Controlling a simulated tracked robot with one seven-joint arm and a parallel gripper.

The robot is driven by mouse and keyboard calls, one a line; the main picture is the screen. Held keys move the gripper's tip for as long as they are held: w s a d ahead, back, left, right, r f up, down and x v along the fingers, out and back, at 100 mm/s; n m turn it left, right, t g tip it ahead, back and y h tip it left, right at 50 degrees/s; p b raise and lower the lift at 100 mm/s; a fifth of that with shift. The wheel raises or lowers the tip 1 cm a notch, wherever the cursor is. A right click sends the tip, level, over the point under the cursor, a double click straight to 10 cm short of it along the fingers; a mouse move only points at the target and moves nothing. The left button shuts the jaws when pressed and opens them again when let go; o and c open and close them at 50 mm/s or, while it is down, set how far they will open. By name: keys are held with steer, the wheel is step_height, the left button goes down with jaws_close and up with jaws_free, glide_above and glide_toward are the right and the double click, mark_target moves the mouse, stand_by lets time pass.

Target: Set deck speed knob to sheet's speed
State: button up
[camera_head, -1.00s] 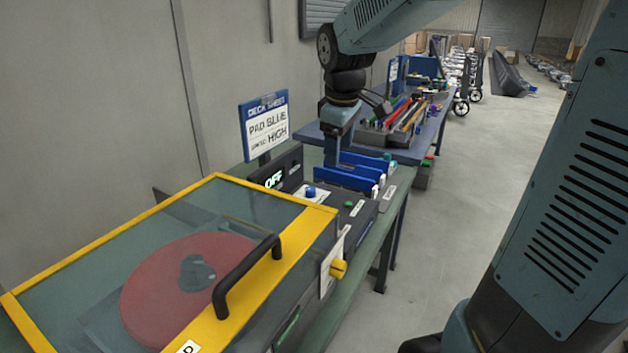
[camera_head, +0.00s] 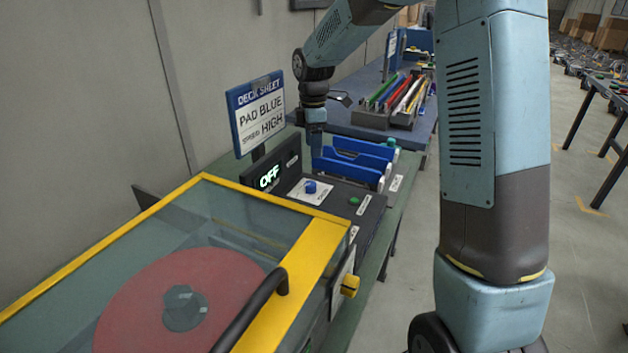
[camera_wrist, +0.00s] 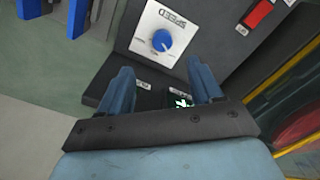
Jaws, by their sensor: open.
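The deck sheet (camera_head: 259,113) stands on the wall side of the bench and reads "PAD BLUE" and "SPEED HIGH". The blue speed knob (camera_head: 310,187) sits on a white plate on the dark control panel. In the wrist view the knob (camera_wrist: 162,40) shows on its plate marked "SPEED", ahead of the fingertips and apart from them.
A yellow-framed clear lid (camera_head: 252,237) with a black handle covers a red round pad (camera_head: 150,310). Blue racks (camera_head: 355,160) stand just beyond the panel. A green button (camera_head: 354,201) and a yellow knob (camera_head: 350,286) are nearby. A red switch (camera_wrist: 258,14) shows in the wrist view.

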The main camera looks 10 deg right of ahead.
mark_target(311, 184)
steer(key=f, duration=1.3)
steer(key=shift+s+a, duration=0.25)
steer(key=shift+a, duration=0.05)
